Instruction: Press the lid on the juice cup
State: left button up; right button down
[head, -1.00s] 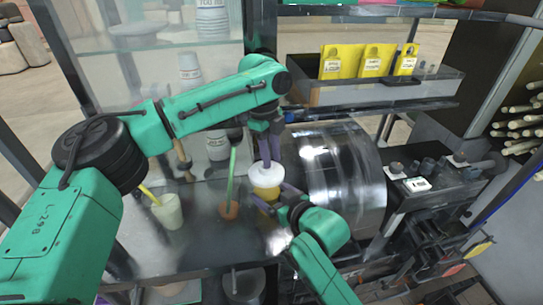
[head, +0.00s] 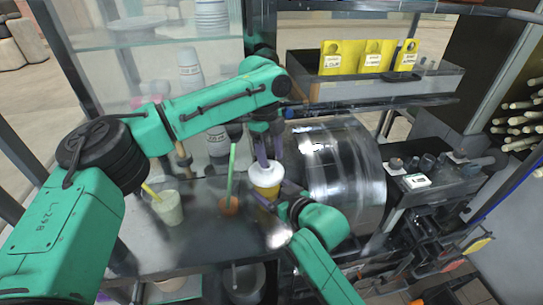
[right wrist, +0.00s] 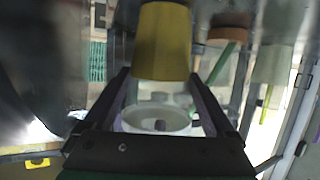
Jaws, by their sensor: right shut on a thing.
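The yellow juice cup (head: 264,192) stands upright above the dark counter, with a white lid (head: 266,174) on its top. I cannot tell whether the lid is fully seated. My left gripper (head: 269,157) points down just above the lid, its purple fingers apart with a gap between them. My right gripper (head: 284,197) comes from the lower right and is shut on the cup's side.
An orange-brown cup (head: 229,204) with a green straw and a pale cup (head: 168,208) with a yellow straw stand left on the counter (head: 200,245). A large metal drum (head: 345,175) is close on the right. A glass shelf (head: 150,40) stands behind.

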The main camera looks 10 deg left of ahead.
jog(key=shift+f, duration=0.15)
pick_arm(q)
notch_tip(320, 180, up, 12)
jog(key=a, duration=0.1)
jog(key=shift+a, duration=0.3)
pick_arm(e)
grip_release()
pick_arm(q)
jog(key=shift+w+f, duration=0.1)
pick_arm(e)
jog(key=shift+d, duration=0.1)
